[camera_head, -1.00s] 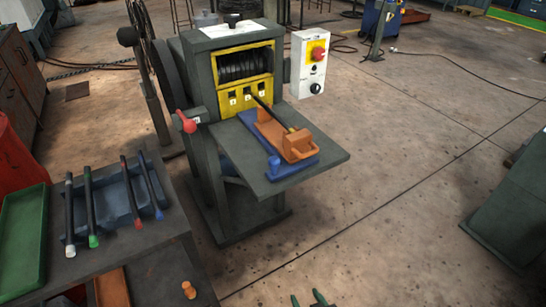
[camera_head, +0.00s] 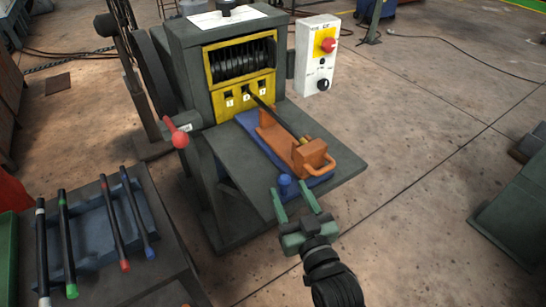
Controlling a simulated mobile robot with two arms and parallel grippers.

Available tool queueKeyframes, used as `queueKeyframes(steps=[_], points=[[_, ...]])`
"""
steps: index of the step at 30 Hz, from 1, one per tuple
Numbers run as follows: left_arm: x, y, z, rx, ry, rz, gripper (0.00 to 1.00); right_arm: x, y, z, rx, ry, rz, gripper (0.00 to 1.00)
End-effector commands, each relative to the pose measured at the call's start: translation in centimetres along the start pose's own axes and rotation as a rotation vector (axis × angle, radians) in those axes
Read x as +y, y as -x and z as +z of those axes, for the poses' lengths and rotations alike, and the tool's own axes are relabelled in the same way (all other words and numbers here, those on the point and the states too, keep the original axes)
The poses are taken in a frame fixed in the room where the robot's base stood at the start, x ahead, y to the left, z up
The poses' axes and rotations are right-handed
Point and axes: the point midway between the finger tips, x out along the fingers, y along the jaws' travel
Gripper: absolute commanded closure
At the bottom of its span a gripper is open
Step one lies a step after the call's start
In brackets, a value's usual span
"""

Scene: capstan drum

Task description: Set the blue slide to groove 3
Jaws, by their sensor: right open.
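The blue slide (camera_head: 246,121) lies on the grey shelf (camera_head: 225,165) in front of the drum machine, with a round blue knob (camera_head: 285,184) at its near left corner. An orange carriage (camera_head: 309,156) with a handle sits on the slide, and a dark rod runs from it to the yellow panel (camera_head: 217,72). The panel has numbered openings; the rod's tip is by the middle and right ones, and I cannot tell which groove it lines up with. My right gripper (camera_head: 288,187) is open, its green fingertips to either side of the knob in the picture, not visibly closed on it.
A red-knobbed lever (camera_head: 178,137) stands left of the shelf. A white control box (camera_head: 317,55) with a red button is at the machine's right. A bench (camera_head: 163,250) at lower left holds a blue tray with several colour-tipped rods.

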Motion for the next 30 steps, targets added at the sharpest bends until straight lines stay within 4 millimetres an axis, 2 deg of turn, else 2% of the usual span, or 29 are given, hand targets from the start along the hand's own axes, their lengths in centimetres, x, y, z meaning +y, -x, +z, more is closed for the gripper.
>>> queueKeyframes(steps=[5, 9, 12, 18, 26, 27, 30], points=[[0.3, 0.2, 1.1, -0.014, 0.001, 0.004, 0.64, 0.0, -2.0, -0.2, 0.004, 0.000, 0.000, 0.48], [1.2, 0.5, 2.8, -0.040, 0.003, 0.014, 0.64, 0.0, -4.3, -0.2, 0.004, 0.000, 0.000, 0.48], [1.8, 0.6, 3.3, -0.047, 0.005, 0.021, 0.64, 0.0, -5.8, -0.2, 0.003, 0.000, 0.000, 0.48], [1.7, 0.5, 2.5, -0.036, 0.004, 0.020, 0.64, 0.0, -7.5, -0.1, 0.002, 0.000, 0.001, 0.48], [1.2, 0.5, 0.9, -0.012, 0.002, 0.015, 0.64, 0.0, -7.7, 0.0, 0.000, 0.000, 0.001, 0.48], [1.2, 0.5, 0.9, -0.013, 0.002, 0.014, 0.64, 0.0, -7.7, 0.0, 0.000, 0.000, 0.001, 0.51], [1.1, 0.5, 1.0, -0.014, 0.002, 0.013, 0.64, 0.0, -7.7, 0.0, 0.000, 0.000, 0.000, 0.79]])
